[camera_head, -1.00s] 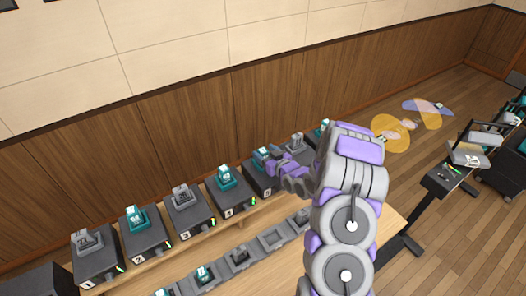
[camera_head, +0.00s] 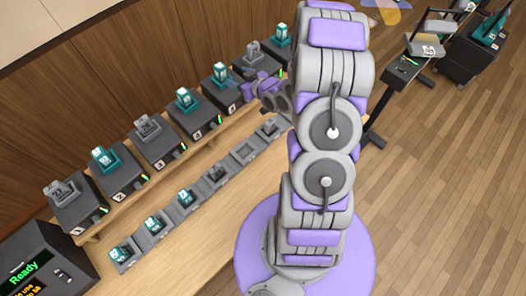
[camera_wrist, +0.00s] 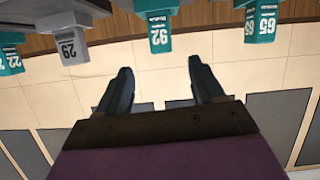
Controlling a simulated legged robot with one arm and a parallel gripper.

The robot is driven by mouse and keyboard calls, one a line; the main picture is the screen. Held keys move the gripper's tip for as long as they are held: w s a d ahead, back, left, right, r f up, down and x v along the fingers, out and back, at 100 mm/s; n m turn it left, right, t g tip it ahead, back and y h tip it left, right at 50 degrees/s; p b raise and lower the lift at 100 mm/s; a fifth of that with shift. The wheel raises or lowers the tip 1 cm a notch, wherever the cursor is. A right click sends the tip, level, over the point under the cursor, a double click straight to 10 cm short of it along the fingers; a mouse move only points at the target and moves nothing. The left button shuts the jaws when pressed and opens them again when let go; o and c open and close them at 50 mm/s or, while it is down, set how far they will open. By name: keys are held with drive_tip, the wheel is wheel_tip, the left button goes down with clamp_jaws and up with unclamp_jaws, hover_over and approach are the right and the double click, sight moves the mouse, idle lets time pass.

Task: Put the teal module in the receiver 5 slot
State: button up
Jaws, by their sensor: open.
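A teal module (camera_head: 221,72) stands upright in the fifth receiver (camera_head: 231,98) of the back row. In the wrist view it appears as the teal block marked 92 (camera_wrist: 159,34), with that picture upside down. I cannot tell whether it is fully seated. My gripper (camera_head: 264,88) is in front of the row, to the right of this module and apart from it. In the wrist view my gripper (camera_wrist: 158,82) has its two fingers spread, with nothing between them. My gripper and arm hide parts of the receivers on the right.
Neighbouring receivers hold a teal module (camera_head: 186,99) on the left and a grey module (camera_head: 254,50) on the right. A lower front row of cradles holds several modules, with one empty cradle (camera_head: 245,151). A display box (camera_head: 40,262) reads Ready. Bare tabletop (camera_head: 205,240) lies in front.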

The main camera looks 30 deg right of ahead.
drive_tip(key=s+a+r+m+g+h, duration=0.2)
drive_tip(key=s+a+r+g+h, duration=0.2)
drive_tip(key=s+r+g, duration=0.8)
drive_tip(key=s+a+r+g, duration=0.1)
drive_tip(key=s+a, duration=0.3)
drive_tip(key=s, duration=0.5)
drive_tip(key=s+a+r+g+y, duration=0.1)
drive_tip(key=s+a+r, duration=0.2)
drive_tip(key=s, duration=0.7)
drive_tip(key=s+a+r+g, duration=0.1)
drive_tip(key=s+a+r, duration=0.1)
drive_tip(key=s+a, duration=0.3)
drive_tip(key=s, duration=0.4)
drive_tip(key=shift+s+a+r+m+g+y, duration=0.2)
drive_tip(key=shift+m+g+y, duration=0.1)
drive_tip(key=shift+m, duration=0.1)
